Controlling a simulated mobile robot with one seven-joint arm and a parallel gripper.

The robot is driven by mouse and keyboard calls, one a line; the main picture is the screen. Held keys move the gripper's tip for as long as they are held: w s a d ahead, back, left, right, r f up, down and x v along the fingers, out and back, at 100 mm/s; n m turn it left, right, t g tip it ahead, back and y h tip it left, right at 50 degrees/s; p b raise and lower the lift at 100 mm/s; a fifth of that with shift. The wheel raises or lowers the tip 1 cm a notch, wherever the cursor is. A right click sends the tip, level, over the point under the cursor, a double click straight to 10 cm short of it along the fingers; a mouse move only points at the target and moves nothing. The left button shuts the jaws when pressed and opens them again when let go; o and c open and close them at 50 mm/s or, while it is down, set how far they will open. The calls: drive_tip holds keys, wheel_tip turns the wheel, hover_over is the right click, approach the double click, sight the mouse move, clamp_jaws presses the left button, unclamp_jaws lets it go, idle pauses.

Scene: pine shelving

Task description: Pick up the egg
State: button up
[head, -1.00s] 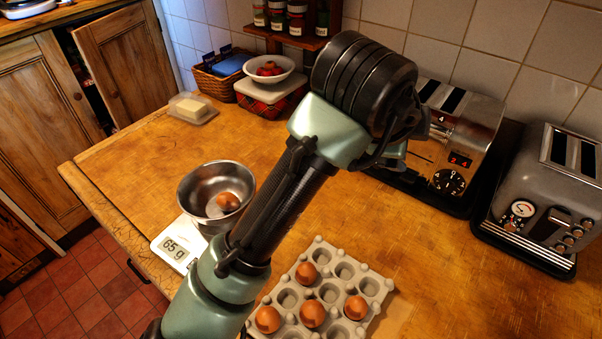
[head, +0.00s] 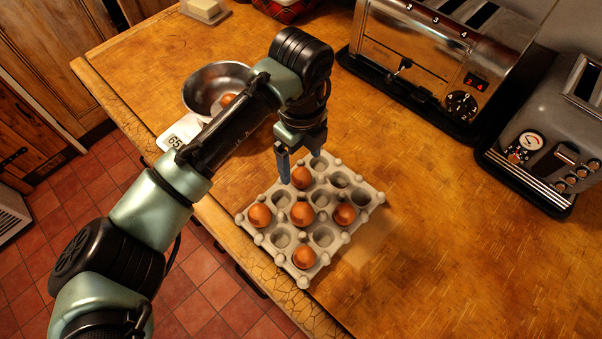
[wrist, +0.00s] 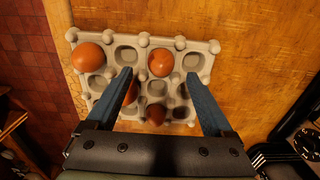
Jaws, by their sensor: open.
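Several brown eggs sit in a grey egg tray (head: 373,198), among empty cups. One egg (head: 301,178) is just below my gripper (head: 300,164); others are the centre egg (head: 302,214), right egg (head: 344,214), left egg (head: 260,215) and front egg (head: 304,257). Another egg (head: 228,100) lies in a metal bowl. In the wrist view my gripper (wrist: 158,75) is open and empty above the tray, blue fingers apart. The egg below my gripper (wrist: 155,115) shows low between the fingers; the right egg (wrist: 161,62) appears between the fingertips. The left finger partly covers the centre egg (wrist: 131,92).
The metal bowl (head: 205,88) stands on a scale (head: 178,135) left of the tray. Two toasters (head: 410,70) (head: 545,140) stand at the back and right. Bare wooden counter (head: 440,240) lies right of the tray; its edge is close on the left.

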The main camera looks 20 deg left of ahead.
sight(301, 170)
drive_tip(key=shift+f+p, duration=0.3)
drive_tip(key=shift+f, duration=2.1)
drive_tip(key=shift+w, duration=0.1)
drive_tip(key=c, duration=0.9)
